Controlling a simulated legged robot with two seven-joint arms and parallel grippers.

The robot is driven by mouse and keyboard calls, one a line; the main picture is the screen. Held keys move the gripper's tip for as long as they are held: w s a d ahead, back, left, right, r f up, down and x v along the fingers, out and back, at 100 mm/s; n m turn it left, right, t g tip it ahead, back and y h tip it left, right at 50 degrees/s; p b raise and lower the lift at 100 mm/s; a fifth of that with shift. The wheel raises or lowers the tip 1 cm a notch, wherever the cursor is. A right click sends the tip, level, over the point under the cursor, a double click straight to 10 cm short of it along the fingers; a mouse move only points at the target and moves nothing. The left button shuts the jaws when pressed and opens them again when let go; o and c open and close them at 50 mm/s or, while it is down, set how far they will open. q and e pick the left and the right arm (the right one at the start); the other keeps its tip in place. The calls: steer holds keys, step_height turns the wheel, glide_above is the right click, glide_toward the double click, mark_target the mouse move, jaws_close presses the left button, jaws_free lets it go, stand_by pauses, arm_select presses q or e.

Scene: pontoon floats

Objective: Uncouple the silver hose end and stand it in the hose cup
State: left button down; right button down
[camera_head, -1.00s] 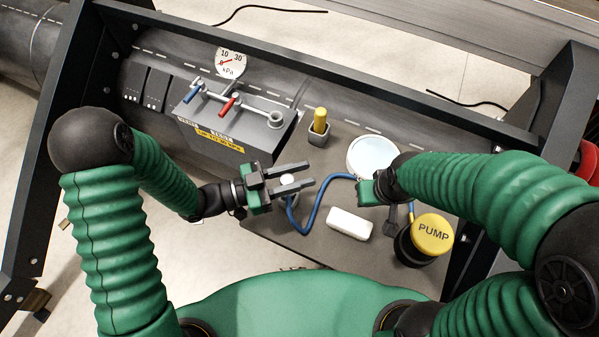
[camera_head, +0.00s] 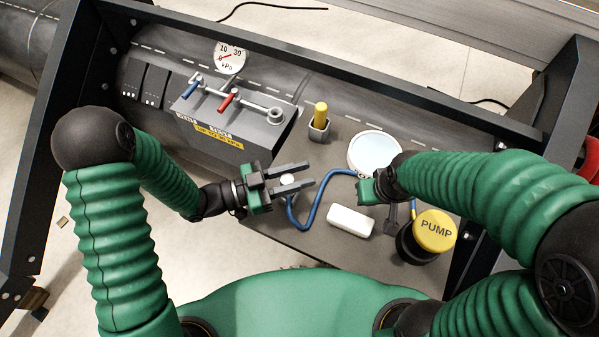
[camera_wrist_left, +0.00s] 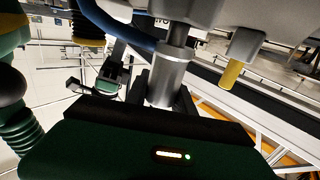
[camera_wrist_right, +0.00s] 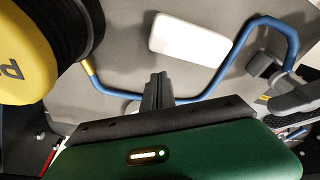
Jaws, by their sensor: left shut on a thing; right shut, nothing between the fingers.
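The silver hose end (camera_wrist_left: 166,80) is a smooth cylinder between the fingers of my left gripper (camera_head: 292,180), which is shut on it. Its pale round top (camera_head: 287,180) shows between the fingers in the head view. A dark stem joins it on the deck side in the left wrist view; I cannot tell whether it is coupled. The blue hose (camera_head: 314,207) curves away from beneath it. My right gripper (camera_wrist_right: 157,92) is shut and empty, over the blue hose near the pump. A small grey square cup (camera_head: 318,133) holds an upright yellow peg (camera_head: 321,115); I cannot tell whether this is the hose cup.
A white block (camera_head: 350,222) lies between my grippers. A round pale dish (camera_head: 375,151) lies behind my right gripper, and the yellow-topped pump (camera_head: 434,229) stands in front of it. A grey valve box (camera_head: 232,130) with blue and red levers stands behind my left gripper, with a gauge (camera_head: 230,56) beyond.

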arm_select(q)
steer(key=shift+f+b, duration=0.5)
steer(key=shift+f, duration=0.3)
arm_select(e)
steer(key=shift+f, duration=0.6)
arm_select(q)
steer(key=c, duration=1)
jaws_free()
arm_select(e)
steer(key=shift+w+p+v, duration=0.2)
steer(key=shift+p+v, duration=0.7)
steer(key=shift+v, duration=0.05)
arm_select(q)
steer(key=v, duration=1.7)
